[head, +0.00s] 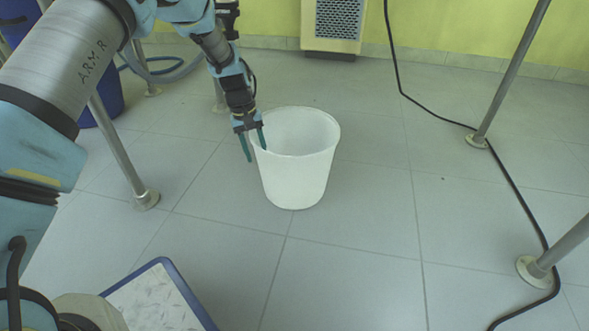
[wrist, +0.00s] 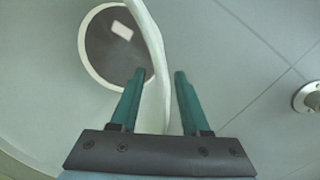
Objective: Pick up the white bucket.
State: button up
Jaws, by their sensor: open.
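The white bucket (head: 297,172) stands upright and open-topped on the tiled floor in the middle of the head view. My gripper (head: 256,156) points down at the bucket's left rim, with its two green fingers apart. In the wrist view the bucket's wall (wrist: 155,60) runs between the open fingers (wrist: 160,74). One finger is on the inner side of the wall and the other on the outer side. A gap shows between the wall and the right finger; contact with the left finger cannot be told. The bucket's darker bottom shows at the upper left.
Metal posts stand on the floor at left (head: 120,150) and right (head: 508,75). A black cable (head: 520,200) runs down the right side. A blue-rimmed tray (head: 160,300) is at the lower left. A beige unit (head: 332,25) stands by the yellow wall. Floor around the bucket is clear.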

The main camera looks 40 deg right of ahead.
grip_shut()
dwell(1.0)
jog(key=shift+d+r, duration=0.1)
jog(key=shift+r, duration=0.05)
dwell(0.4)
